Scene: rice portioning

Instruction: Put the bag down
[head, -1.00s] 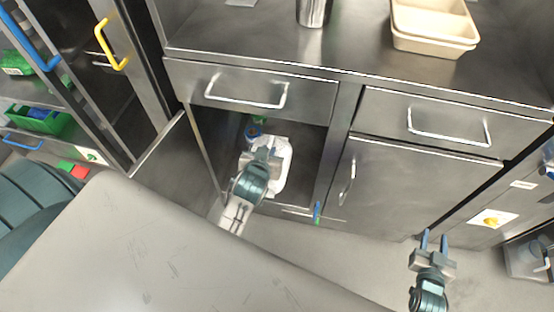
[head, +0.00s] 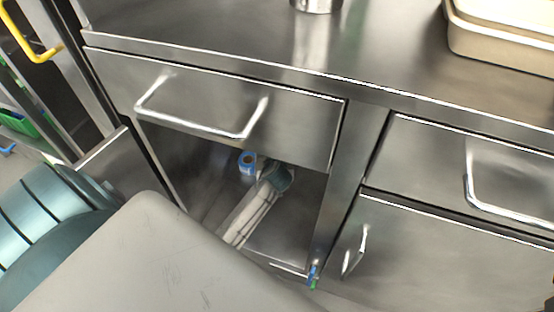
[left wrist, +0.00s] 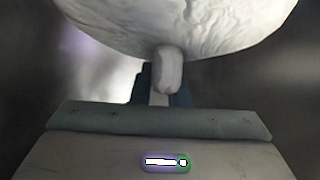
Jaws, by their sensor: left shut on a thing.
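The white, wrinkled bag (left wrist: 190,22) fills the top of the left wrist view. Its narrow neck is between the fingers of my left gripper (left wrist: 163,82), which is shut on it. In the head view my left arm reaches into the open lower cabinet (head: 190,165). The bag and the left fingertips are hidden there, behind the drawer front. I cannot tell whether the bag touches the cabinet floor. My right gripper is out of view.
A closed drawer (head: 210,95) is above the opening. Beige trays (head: 500,40) and a metal container (head: 316,4) stand on the counter. A small blue-and-green item (head: 312,275) is at the cabinet's lower edge.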

